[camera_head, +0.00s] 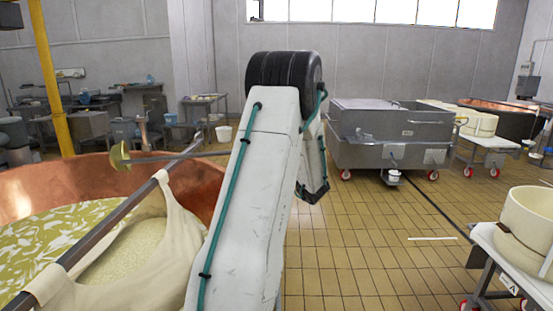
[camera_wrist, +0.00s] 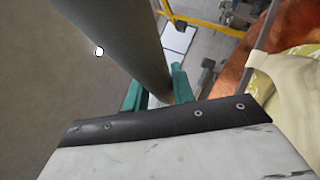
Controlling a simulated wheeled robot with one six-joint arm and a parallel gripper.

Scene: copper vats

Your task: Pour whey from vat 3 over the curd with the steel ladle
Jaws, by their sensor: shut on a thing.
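A copper vat (camera_head: 185,172) stands at the left in the head view, holding yellowish whey (camera_head: 60,232) with pale streaks. No vat number is readable. Pale grainy curd (camera_head: 125,258) lies in a cream cloth (camera_head: 180,235) slung from a dark bar (camera_head: 110,222). The ladle (camera_head: 120,156) shows a brass-coloured bowl above the vat's far rim, its thin handle running right behind my arm. In the wrist view, my gripper's teal fingers (camera_wrist: 158,92) are closed around a thick grey shaft (camera_wrist: 125,40), seemingly the ladle handle. My gripper is hidden behind my arm in the head view.
A yellow post (camera_head: 52,75) rises behind the vat. A wheeled steel tank (camera_head: 395,135) stands at the back, with white tables and cream moulds (camera_head: 530,215) at the right. The tiled floor (camera_head: 360,240) between is mostly clear.

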